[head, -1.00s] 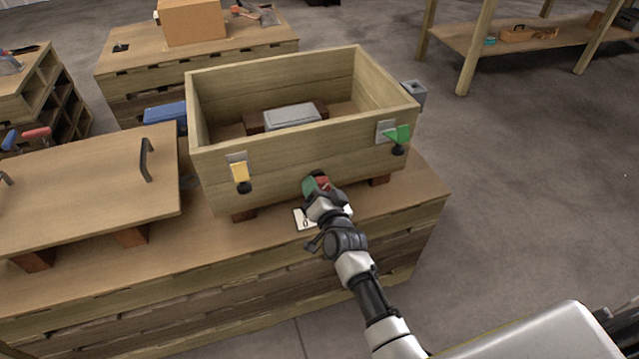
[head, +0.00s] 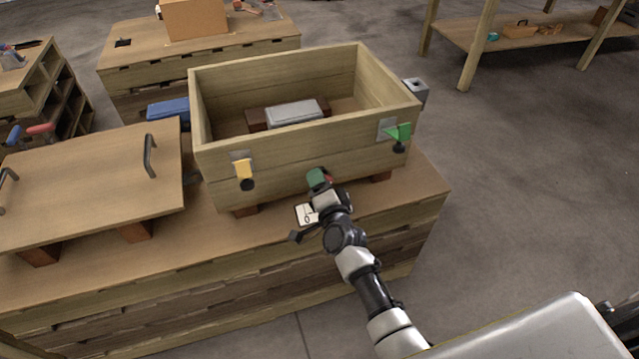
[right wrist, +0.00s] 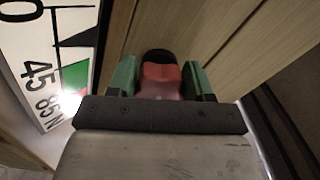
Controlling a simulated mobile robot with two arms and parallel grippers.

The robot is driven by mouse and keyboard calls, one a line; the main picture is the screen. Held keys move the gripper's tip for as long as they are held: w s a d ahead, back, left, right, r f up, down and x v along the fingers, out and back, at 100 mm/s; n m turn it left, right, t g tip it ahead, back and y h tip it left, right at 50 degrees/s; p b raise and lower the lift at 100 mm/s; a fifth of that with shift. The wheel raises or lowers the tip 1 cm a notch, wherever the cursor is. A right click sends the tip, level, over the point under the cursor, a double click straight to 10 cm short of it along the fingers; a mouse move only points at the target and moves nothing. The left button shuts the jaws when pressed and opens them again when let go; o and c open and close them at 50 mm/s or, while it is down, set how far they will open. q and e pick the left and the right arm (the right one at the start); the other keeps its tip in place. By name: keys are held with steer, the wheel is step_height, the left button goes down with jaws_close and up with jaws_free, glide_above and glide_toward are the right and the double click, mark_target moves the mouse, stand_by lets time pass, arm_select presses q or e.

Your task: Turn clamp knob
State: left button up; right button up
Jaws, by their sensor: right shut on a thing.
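The clamp knob (right wrist: 160,76) is red with a black part at its far end. It sits low on the front wall of the wooden crate (head: 300,165). My right gripper (head: 320,181) is shut on the knob, with one green finger on each side in the right wrist view (right wrist: 160,72). In the head view the fingers hide most of the knob. A white scale card (head: 306,214) stands beside the gripper; in the wrist view the card (right wrist: 45,60) shows numbers, a black pointer and green and red patches. My left gripper is not in view.
A yellow latch (head: 244,168) and a green latch (head: 399,134) hang on the crate's front. A grey-topped block (head: 296,113) lies inside. A wooden lid (head: 90,185) with black handles rests at the left. Free floor lies to the right.

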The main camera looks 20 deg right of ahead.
stand_by(0.3)
steer(key=o, duration=0.9)
steer(key=shift+s, duration=0.1)
steer(key=shift+s, duration=0.35)
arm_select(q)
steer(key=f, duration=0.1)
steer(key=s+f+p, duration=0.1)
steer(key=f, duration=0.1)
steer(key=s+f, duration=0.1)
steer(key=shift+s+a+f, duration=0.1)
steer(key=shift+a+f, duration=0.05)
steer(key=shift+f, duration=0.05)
arm_select(e)
steer(key=s, duration=1)
steer(key=shift+d, duration=0.2)
steer(key=shift+w, duration=0.1)
